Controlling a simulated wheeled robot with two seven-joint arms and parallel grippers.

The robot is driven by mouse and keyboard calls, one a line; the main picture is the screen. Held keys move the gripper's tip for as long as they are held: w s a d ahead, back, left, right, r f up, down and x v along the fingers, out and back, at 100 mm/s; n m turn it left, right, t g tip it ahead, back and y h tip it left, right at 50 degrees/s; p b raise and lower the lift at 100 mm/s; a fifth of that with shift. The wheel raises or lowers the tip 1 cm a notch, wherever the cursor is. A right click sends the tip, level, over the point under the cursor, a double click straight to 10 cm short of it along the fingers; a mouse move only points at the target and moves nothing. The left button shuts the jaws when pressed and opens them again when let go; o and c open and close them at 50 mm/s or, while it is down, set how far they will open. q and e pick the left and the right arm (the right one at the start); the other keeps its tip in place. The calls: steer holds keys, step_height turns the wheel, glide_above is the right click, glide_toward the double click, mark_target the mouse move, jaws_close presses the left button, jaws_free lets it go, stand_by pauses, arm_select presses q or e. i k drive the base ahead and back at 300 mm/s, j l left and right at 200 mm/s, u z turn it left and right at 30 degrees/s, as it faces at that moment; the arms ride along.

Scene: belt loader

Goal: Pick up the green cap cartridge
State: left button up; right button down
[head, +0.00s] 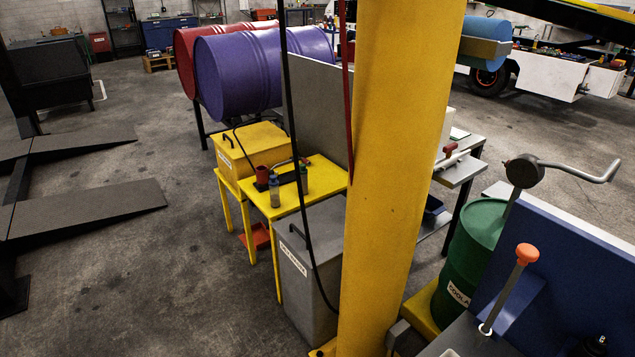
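No cartridge with a clearly green cap can be made out. A yellow table (318,193) left of the pillar bears several small items. Among them are a red container (262,174), a grey bottle-like cylinder (275,194) and a dark greenish cylinder (303,182). They are too small to tell whether one is the green cap cartridge. Neither of my grippers is in view.
A thick yellow pillar (395,170) stands in front, with a black hose hanging beside it. A grey bin (308,275) and a yellow box (250,150) flank the table. A green drum (470,255) stands at right. Open floor (150,270) lies left.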

mark_target(304, 172)
steer(key=i+j+z, duration=0.15)
steer(key=z, duration=0.25)
steer(key=i+j+z, duration=0.15)
steer(key=z, duration=0.3)
steer(key=i+j+z, duration=0.1)
steer(key=j+z, duration=0.3)
steer(key=i+j+z, duration=0.15)
steer(key=j+z, duration=0.15)
steer(key=j, duration=1)
steer(key=j+z, duration=0.35)
steer(key=j, duration=1)
